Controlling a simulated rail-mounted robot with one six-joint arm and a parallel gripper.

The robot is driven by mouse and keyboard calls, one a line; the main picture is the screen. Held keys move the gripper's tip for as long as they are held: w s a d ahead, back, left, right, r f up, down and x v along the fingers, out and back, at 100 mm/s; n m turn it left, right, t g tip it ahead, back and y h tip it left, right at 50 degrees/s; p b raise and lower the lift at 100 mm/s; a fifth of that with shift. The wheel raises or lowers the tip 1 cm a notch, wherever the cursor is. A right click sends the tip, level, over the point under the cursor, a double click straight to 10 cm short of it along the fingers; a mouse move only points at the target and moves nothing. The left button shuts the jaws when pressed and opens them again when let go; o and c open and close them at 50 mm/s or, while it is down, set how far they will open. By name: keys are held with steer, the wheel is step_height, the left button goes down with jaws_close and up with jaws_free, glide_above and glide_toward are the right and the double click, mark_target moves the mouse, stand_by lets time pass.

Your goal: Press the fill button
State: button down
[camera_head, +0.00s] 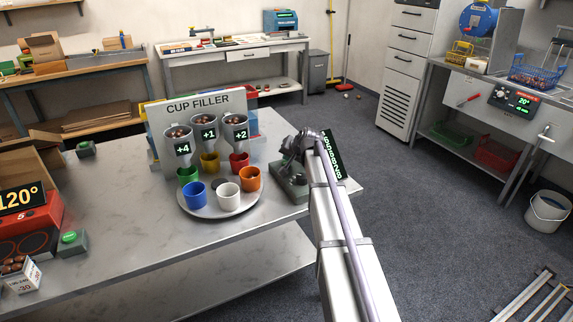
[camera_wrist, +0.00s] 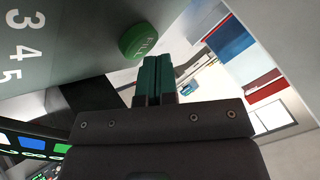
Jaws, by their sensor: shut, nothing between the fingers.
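The green FILL button (camera_wrist: 140,40) sits on a grey panel marked with numbers, seen sideways in the wrist view. My gripper (camera_wrist: 155,68) is shut and empty, its teal fingertips close beside the button. I cannot tell whether they touch it. In the head view my gripper (camera_head: 308,142) is over the grey control box (camera_head: 290,192) at the table's right edge, and the button is hidden there. The CUP FILLER board (camera_head: 205,102) has three chestnut funnels marked +4, +1 and +2. The round turntable (camera_head: 208,211) below carries several coloured cups, including a white cup (camera_head: 229,197).
At the left stand a red unit with a 120° display (camera_head: 22,200), a grey box with a green button (camera_head: 72,240) and a small carton of chestnuts (camera_head: 20,277). Another green-button box (camera_head: 85,149) stands farther back. The front table surface (camera_head: 130,245) is mostly clear.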

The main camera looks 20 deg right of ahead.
steer(key=shift+f+b, duration=0.35)
steer(key=shift+b, duration=0.05)
stand_by(0.4)
steer(key=shift+r+p, duration=0.8)
steer(key=shift+p, duration=0.05)
step_height(320, 180, up, 5)
steer(key=p, duration=0.5)
steer(key=shift+r, duration=0.1)
stand_by(0.5)
